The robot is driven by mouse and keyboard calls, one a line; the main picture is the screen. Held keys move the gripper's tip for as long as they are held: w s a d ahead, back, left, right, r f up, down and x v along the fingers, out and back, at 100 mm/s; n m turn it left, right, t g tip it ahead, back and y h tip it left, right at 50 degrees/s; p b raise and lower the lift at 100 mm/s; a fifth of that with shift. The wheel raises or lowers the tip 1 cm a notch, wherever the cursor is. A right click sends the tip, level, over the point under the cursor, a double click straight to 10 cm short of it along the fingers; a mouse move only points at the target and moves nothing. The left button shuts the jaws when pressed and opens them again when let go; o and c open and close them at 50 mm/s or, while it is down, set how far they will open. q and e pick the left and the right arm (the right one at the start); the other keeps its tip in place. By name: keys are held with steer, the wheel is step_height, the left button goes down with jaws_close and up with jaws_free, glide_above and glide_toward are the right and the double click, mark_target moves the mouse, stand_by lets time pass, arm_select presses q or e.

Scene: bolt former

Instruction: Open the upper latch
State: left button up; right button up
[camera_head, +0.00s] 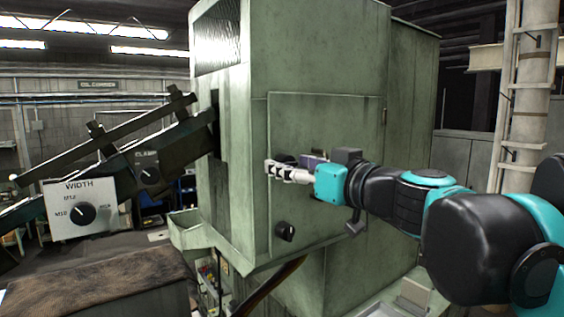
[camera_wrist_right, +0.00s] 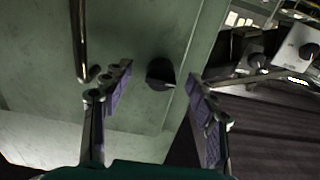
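The upper latch is a dark round knob with a short lever, on the green door panel (camera_head: 330,205) near its left edge. In the head view my right gripper (camera_head: 283,171) is in front of the panel at the upper latch (camera_head: 283,158), hiding part of it. In the wrist view the latch (camera_wrist_right: 160,74) shows between the two spread fingers, with clear space on both sides. The right gripper (camera_wrist_right: 160,96) is open and empty, with purple pads. I cannot tell how deep the fingertips reach around the knob. The lower latch (camera_head: 285,231) shows below. My left gripper is not in view.
A thin curved metal handle (camera_wrist_right: 80,40) shows close to one finger in the wrist view. Left of the door, the WIDTH panel (camera_head: 82,208) and CLAMP knob (camera_head: 149,175) sit on a sloping rail. A brown mat-covered surface (camera_head: 100,283) lies at lower left.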

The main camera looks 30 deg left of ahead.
steer(key=shift+a, duration=0.1)
jaws_close()
steer(key=shift+r+m+p, duration=0.1)
steer(key=shift+m+p, duration=0.25)
steer(key=shift+m, duration=0.65)
steer(key=m, duration=0.2)
steer(key=shift+m+p, duration=0.3)
steer(key=m+p, duration=0.1)
steer(key=m, duration=0.5)
steer(key=shift+m, duration=0.3)
steer(key=shift+o, duration=0.7)
jaws_free()
